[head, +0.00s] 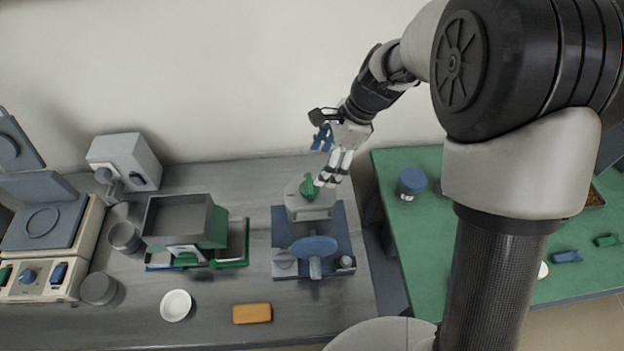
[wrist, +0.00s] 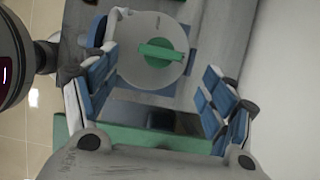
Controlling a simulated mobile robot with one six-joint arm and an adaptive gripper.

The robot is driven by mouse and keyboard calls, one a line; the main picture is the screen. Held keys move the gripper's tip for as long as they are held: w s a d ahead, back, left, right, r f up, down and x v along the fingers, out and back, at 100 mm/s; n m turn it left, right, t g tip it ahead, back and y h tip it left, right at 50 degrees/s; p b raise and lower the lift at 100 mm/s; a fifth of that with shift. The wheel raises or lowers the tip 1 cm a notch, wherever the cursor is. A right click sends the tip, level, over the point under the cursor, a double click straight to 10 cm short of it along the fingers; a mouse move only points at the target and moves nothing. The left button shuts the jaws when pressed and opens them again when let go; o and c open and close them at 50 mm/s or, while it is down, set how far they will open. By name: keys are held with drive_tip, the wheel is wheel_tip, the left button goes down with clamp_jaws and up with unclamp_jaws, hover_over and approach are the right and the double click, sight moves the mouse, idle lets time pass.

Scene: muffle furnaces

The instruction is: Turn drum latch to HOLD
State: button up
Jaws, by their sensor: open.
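The drum (head: 318,210) is a pale grey housing on a blue base, with a green latch (head: 309,187) on its top. In the wrist view the drum top (wrist: 150,75) is a round grey disc, and the green latch (wrist: 163,52) lies across it as a bar. My gripper (head: 329,168) is above and just right of the latch in the head view. In the wrist view my gripper (wrist: 157,70) is open, its blue-padded fingers apart on both sides of the disc. No HOLD marking is readable.
A blue disc (head: 313,247) stands at the front of the drum's base. A grey bin (head: 178,215), white dish (head: 176,305) and orange block (head: 252,313) are on the grey bench. A green table (head: 425,240) with a blue-lidded jar (head: 412,181) is at right. The wall is behind.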

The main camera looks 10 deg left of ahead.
sight(310, 183)
drive_tip(key=b+x, duration=0.1)
drive_tip(key=x, duration=0.6)
drive_tip(key=shift+a+f, duration=0.1)
drive_tip(key=shift+f, duration=0.2)
drive_tip(key=shift+c, duration=0.2)
drive_tip(key=c, duration=1)
